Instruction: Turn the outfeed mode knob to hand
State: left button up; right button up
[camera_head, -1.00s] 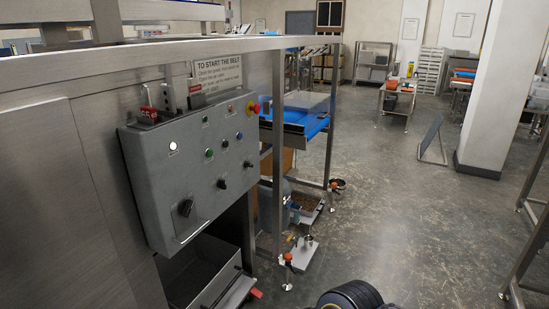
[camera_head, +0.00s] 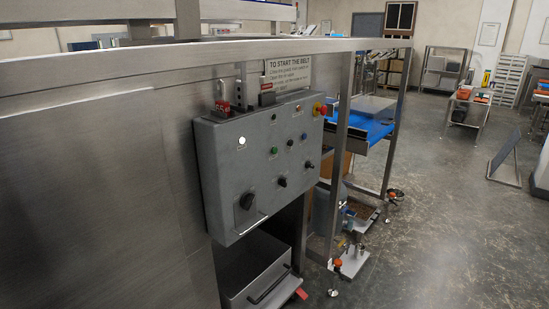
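A grey control box (camera_head: 222,178) is mounted on the steel machine frame, left of the picture's middle. Its sloped face carries several black knobs: a large one (camera_head: 246,201) at lower left, a smaller one (camera_head: 282,181) at lower middle and another (camera_head: 308,165) to the right. The labels are too small to read, so I cannot tell which knob is the outfeed mode knob or its setting. A white lamp (camera_head: 242,141), a green button (camera_head: 274,151) and a red emergency stop (camera_head: 319,109) also sit on the box. Neither gripper shows.
A sign (camera_head: 289,73) headed "TO START THE BELT" stands above the box. A red lock-like piece (camera_head: 222,107) sits on its top edge. A steel bin (camera_head: 259,272) is below. A blue belt (camera_head: 366,124) lies behind. The floor (camera_head: 440,235) at right is open.

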aim_at(283, 181)
jog(key=i+u, duration=0.45)
jog(key=i+l+u, duration=0.2)
jog(key=u, duration=0.25)
